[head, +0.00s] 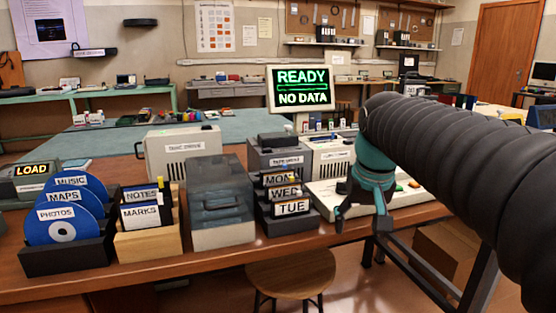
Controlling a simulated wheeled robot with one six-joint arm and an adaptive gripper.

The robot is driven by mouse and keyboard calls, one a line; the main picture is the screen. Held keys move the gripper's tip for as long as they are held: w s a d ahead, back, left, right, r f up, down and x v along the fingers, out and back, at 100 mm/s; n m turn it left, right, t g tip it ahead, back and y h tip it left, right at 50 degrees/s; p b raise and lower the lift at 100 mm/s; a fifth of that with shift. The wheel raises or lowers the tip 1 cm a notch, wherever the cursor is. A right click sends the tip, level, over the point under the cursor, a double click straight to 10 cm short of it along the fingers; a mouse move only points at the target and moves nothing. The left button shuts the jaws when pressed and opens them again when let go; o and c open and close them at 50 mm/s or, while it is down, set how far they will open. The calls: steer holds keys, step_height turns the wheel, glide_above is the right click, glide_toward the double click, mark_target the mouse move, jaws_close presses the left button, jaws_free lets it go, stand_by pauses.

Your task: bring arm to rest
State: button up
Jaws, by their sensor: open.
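My gripper (362,212) is at the end of my black ribbed arm, which reaches in from the right side of the head view. My arm hides part of the table's right side.
On the table (190,262) stand a rack of blue discs (62,230), a wooden card box (147,245), a grey translucent case (222,210), a day-labelled rack (288,222) and a "READY NO DATA" monitor (300,88). A stool (291,276) stands in front.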

steer(key=s+f+t, duration=0.2)
steer(key=s+f, duration=1)
steer(key=s, duration=0.5)
steer(key=shift+s+d+f, duration=0.2)
steer(key=shift+s+f, duration=0.15)
